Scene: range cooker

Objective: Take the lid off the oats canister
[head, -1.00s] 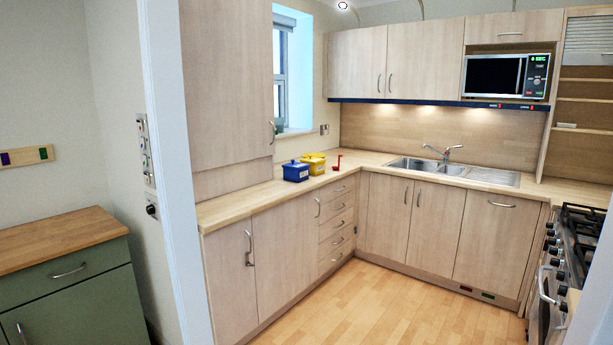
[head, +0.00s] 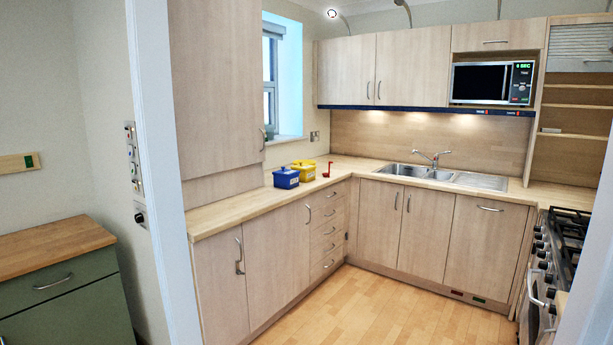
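Two lidded canisters stand side by side on the left counter, near the window: a blue one (head: 286,178) in front and a yellow one (head: 304,171) just behind and to its right. Each has a small pale label, too small to read, so I cannot tell which one holds oats. Both lids appear to be on, each with a raised knob or handle on top. My gripper is not in view.
A door frame (head: 165,200) stands close on the left, and a stove (head: 562,245) on the right. The floor (head: 400,312) between is free.

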